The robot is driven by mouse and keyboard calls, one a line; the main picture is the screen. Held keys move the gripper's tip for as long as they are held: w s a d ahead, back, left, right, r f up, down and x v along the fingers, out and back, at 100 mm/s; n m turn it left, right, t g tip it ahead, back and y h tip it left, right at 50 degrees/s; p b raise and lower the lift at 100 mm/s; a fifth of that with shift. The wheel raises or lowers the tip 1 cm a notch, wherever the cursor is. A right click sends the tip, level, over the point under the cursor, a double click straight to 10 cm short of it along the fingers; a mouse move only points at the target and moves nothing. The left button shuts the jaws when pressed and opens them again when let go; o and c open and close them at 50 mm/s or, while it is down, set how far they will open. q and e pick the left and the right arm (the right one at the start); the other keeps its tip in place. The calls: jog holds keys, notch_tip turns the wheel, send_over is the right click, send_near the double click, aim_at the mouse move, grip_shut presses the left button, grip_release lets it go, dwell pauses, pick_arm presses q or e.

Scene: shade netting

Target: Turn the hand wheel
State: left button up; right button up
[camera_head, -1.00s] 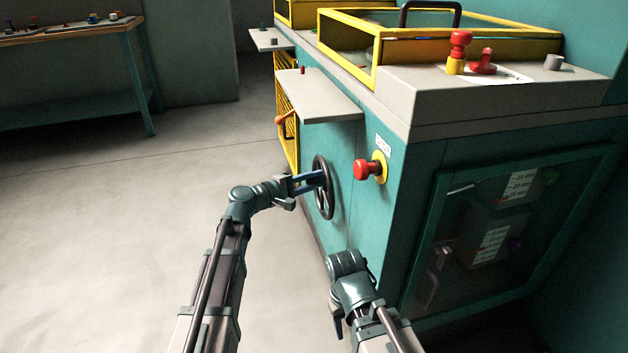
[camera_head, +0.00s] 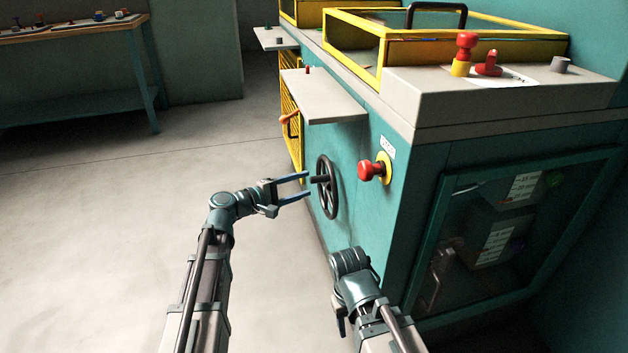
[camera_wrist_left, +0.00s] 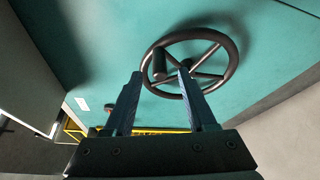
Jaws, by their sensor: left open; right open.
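The black hand wheel (camera_head: 327,188) is mounted on the teal side of the machine. It has several spokes and a handle knob standing out from its rim; in the left wrist view the wheel (camera_wrist_left: 228,52) shows beyond the fingers, with the knob (camera_wrist_left: 159,64) in the gap between them. My left gripper (camera_head: 308,184) is open, with its fingertips just left of the wheel near the knob; in the left wrist view the fingers (camera_wrist_left: 160,80) appear apart with nothing held. My right arm is at the bottom centre, and its gripper's fingertips are not visible in the head view.
A red knob on a yellow disc (camera_head: 371,170) sticks out right of the wheel. A grey shelf (camera_head: 322,97) juts out above the wheel, with an orange handle (camera_head: 289,117) to its left. The floor (camera_head: 100,220) at left is clear. A workbench (camera_head: 75,42) stands at the back left.

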pick_arm(q)
jog(key=v, duration=0.7)
jog(key=shift+s+a+p, duration=0.25)
jog(key=shift+a+p, duration=0.05)
jog(key=shift+a, duration=0.05)
